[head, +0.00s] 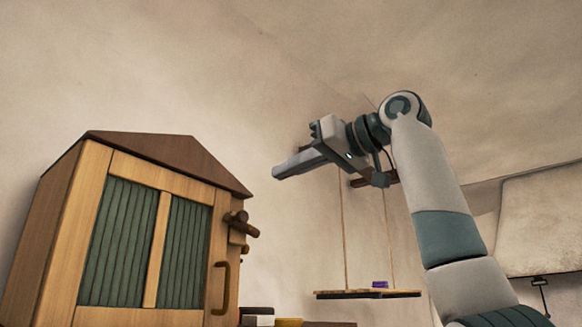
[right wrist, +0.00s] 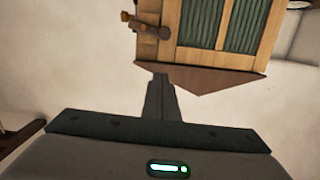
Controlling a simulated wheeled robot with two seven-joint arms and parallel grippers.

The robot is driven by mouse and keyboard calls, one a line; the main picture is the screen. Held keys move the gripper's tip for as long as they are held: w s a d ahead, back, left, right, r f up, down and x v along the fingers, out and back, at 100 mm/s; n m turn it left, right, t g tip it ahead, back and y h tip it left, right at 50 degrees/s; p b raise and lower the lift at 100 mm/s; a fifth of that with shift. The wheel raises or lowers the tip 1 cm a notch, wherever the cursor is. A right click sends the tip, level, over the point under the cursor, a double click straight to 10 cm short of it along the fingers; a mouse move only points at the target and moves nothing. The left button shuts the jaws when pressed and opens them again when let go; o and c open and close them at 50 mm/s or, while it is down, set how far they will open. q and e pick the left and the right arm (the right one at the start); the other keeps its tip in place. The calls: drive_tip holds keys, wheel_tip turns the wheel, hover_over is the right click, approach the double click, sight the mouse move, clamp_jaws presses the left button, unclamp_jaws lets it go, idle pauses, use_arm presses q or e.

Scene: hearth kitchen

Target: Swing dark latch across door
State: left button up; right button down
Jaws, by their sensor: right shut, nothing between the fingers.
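A wooden cabinet with a dark pitched top stands at the left in the head view, its door (head: 158,238) facing me with green slatted panels. The dark latch (head: 241,224) is at the door's upper right edge, above a dark curved handle (head: 220,287). In the right wrist view the cabinet looks upside down, with the latch (right wrist: 143,26) at its left side. My right gripper (head: 277,172) is shut and empty, up in the air to the right of the cabinet top, apart from the latch. It also shows in the right wrist view (right wrist: 161,78). My left gripper is not in view.
A hanging shelf (head: 365,294) on cords holds a small purple thing (head: 380,284) at the lower right. Several small items, one yellow (head: 288,322), lie low beside the cabinet. The air between cabinet and gripper is clear.

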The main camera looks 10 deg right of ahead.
sight(246, 225)
drive_tip(key=w+a+f+p, duration=0.3)
drive_tip(key=w+a+f, duration=0.1)
drive_tip(key=w+a, duration=0.1)
drive_tip(key=shift+w+a+f, duration=0.4)
drive_tip(key=shift+a, duration=0.05)
idle(0.4)
